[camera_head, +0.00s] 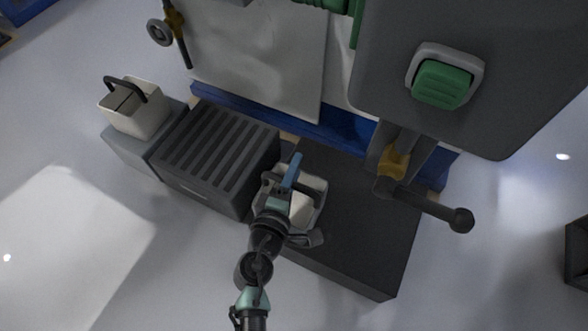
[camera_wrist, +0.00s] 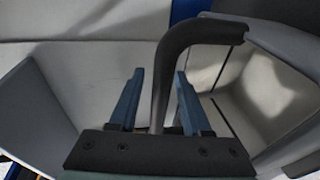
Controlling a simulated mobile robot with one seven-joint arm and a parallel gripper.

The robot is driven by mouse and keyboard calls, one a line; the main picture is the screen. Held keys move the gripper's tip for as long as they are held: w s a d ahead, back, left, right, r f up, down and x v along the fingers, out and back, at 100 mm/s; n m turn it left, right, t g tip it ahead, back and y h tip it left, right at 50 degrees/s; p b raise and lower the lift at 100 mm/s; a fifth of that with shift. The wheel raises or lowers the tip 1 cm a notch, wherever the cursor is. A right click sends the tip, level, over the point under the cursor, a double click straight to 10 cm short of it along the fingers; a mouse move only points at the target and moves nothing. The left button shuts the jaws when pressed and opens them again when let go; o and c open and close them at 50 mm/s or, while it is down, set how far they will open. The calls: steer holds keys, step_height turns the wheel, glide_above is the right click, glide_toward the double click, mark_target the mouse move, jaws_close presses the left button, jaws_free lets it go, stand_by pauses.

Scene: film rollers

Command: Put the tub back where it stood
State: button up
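A pale tub (camera_head: 314,190) is at my gripper, over the left part of a low dark platform (camera_head: 375,225). My arm covers part of it, and I cannot tell whether it rests on the platform. My gripper (camera_head: 292,172) is at this tub's handle. In the wrist view the dark curved handle (camera_wrist: 186,38) passes between the blue fingers of my gripper (camera_wrist: 159,85), with gaps showing beside it. The tub's pale inside (camera_wrist: 268,95) shows at right. A second pale tub (camera_head: 143,118) with a raised dark handle stands upright on a grey block at left.
A dark ribbed box (camera_head: 215,150) stands between the grey block (camera_head: 130,152) and the platform. A large grey machine panel (camera_head: 500,80) with a green button (camera_head: 441,84) overhangs at upper right. A dark lever with a ball end (camera_head: 460,220) juts over the platform. Floor at lower left is clear.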

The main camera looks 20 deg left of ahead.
steer(key=p+v, duration=0.2)
steer(key=v, duration=1)
steer(key=shift+r, duration=0.15)
stand_by(0.4)
